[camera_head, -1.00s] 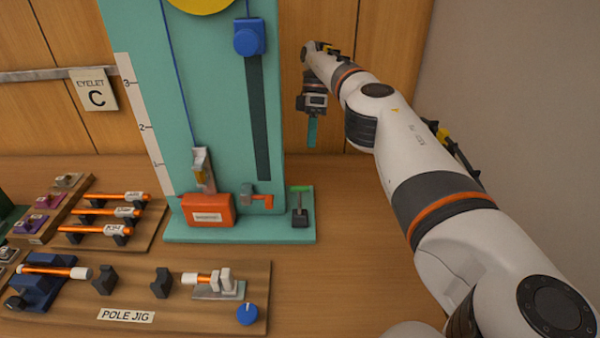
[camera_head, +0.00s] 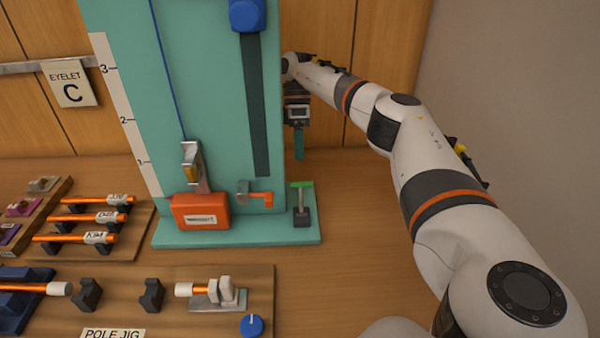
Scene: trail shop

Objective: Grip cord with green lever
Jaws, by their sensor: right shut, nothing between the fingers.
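A lever with a green handle (camera_head: 301,184) stands on a short metal stem in a black base at the right of the teal stand's foot. A thin blue cord (camera_head: 170,85) runs down the teal board (camera_head: 215,130) to a metal clamp (camera_head: 192,168) above an orange box (camera_head: 200,211). My right gripper (camera_head: 299,155) points down with its teal fingers shut and empty. In the picture it is just above the green handle, with a small gap between them. I cannot tell how far apart they are in depth. My left gripper is out of view.
A blue block (camera_head: 248,15) sits at the top of a dark slot in the board. An orange-handled crank (camera_head: 256,197) is left of the green lever. The pole jig board (camera_head: 215,280) lies in front. The table to the right is clear.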

